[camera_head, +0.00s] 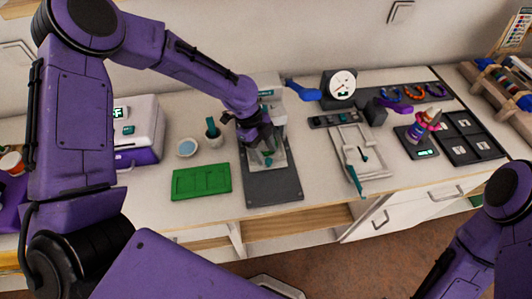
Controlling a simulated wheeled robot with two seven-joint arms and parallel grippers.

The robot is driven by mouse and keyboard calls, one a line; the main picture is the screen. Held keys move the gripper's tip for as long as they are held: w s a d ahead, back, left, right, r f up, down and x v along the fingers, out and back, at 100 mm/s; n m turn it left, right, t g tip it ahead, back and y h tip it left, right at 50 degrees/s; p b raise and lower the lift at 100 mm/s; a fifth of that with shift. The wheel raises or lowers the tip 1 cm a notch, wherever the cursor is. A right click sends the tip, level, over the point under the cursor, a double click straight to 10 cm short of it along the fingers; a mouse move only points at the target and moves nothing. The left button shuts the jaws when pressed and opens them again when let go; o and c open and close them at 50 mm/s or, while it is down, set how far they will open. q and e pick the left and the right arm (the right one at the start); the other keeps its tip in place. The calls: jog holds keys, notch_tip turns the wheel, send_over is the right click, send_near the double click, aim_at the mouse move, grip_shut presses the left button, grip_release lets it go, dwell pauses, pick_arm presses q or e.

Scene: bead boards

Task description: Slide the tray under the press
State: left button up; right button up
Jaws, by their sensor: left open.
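A green tray (201,181) with shallow recesses lies flat on the worktop, left of a dark grey base plate (273,188). The press (273,97) stands at the back of that plate, a grey body with a blue lever (302,91) sticking out to the right. My left gripper (266,153) points down in front of the press, over the light area at the plate's back end. Its jaws are open, and it is apart from the green tray. The arm and gripper hide part of the press. My right arm shows at the lower right, but its gripper is out of view.
A white and purple box (138,130), a blue dish (187,147) and a grey cup (213,138) stand at left. A pale tray (375,169), a dial gauge (342,84), a scale (417,143) and a black tray (482,146) are at right.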

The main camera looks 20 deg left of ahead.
pick_arm(q)
jog(key=v, duration=0.9)
jog(key=shift+b, duration=0.4)
